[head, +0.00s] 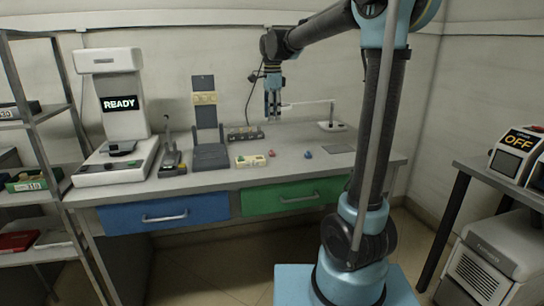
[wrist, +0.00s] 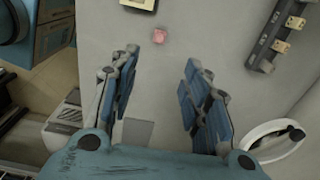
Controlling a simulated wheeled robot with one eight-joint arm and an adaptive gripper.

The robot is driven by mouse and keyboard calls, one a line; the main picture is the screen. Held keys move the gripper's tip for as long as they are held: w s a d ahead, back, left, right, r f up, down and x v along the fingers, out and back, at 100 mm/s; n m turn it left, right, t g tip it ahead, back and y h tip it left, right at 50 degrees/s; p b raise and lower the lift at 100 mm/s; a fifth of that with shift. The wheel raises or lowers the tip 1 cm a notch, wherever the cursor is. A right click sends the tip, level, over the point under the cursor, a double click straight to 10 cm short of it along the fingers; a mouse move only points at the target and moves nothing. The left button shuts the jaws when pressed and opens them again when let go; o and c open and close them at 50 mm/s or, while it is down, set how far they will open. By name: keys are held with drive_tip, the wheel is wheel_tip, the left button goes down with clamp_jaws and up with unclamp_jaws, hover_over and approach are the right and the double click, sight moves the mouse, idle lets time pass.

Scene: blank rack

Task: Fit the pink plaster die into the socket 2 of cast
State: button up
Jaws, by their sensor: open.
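The pink plaster die (head: 272,153) lies on the bench top, just right of a small cream block with green on it (head: 251,160), which looks like the cast. In the wrist view the pink die (wrist: 159,36) lies beyond my fingertips, near the middle, and only the near part of the cream block (wrist: 140,5) shows at the top edge. Which socket is number 2 cannot be read. My gripper (head: 273,105) hangs fingers-down above the back of the bench. In the wrist view my gripper (wrist: 161,58) is open, with nothing between its fingers.
A blue piece (head: 308,154) lies right of the pink die. A dark rack with small pieces (head: 245,133) stands behind the block. A white stand with a thin arm (head: 332,126) is at back right, near a grey mat (head: 338,148). A READY machine (head: 118,125) fills the left end.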

sight(272, 153)
wheel_tip(272, 153, down, 16)
drive_tip(key=shift+a+r, duration=0.1)
drive_tip(key=shift+r, duration=0.05)
drive_tip(key=c, duration=1)
